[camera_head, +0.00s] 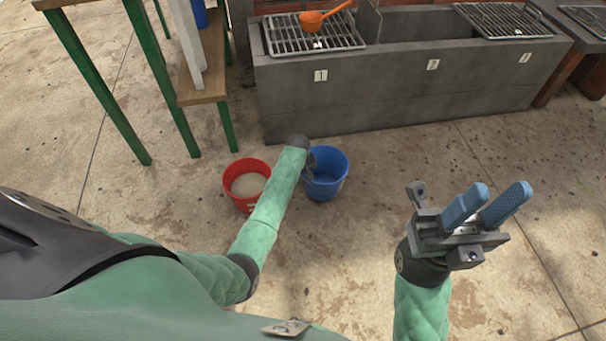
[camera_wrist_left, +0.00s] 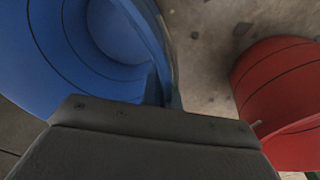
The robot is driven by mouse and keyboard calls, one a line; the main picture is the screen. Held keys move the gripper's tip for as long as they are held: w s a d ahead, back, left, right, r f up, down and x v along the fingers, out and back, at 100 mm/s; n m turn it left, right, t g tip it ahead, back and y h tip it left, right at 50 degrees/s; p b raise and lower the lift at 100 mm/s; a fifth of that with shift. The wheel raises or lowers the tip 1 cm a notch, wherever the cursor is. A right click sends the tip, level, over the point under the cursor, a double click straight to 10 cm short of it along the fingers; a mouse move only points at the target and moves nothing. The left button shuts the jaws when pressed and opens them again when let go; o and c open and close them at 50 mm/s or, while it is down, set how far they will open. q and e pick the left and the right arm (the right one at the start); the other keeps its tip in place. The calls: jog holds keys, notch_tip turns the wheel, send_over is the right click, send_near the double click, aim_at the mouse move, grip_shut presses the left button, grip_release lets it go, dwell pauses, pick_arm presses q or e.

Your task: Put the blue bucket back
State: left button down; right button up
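The blue bucket (camera_head: 332,181) stands on the floor in the head view, just right of my left forearm. It also fills the upper left of the left wrist view (camera_wrist_left: 40,55). My left gripper (camera_head: 311,165) is at the bucket's left rim. Its fingers are mostly hidden, so I cannot tell whether they are closed on the rim. My right gripper (camera_head: 490,205) is raised at the right, its two blue fingers apart and nothing between them.
A red bucket (camera_head: 246,184) with pale contents stands close to the left of my left forearm. A grey trough (camera_head: 400,92) with metal grates and an orange scoop (camera_head: 312,20) is behind. A green-legged wooden table (camera_head: 206,60) stands at the left. Floor at the right is open.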

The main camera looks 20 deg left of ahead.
pick_arm(q)
jog(key=shift+f, duration=0.2)
jog(key=c, duration=1.7)
grip_release()
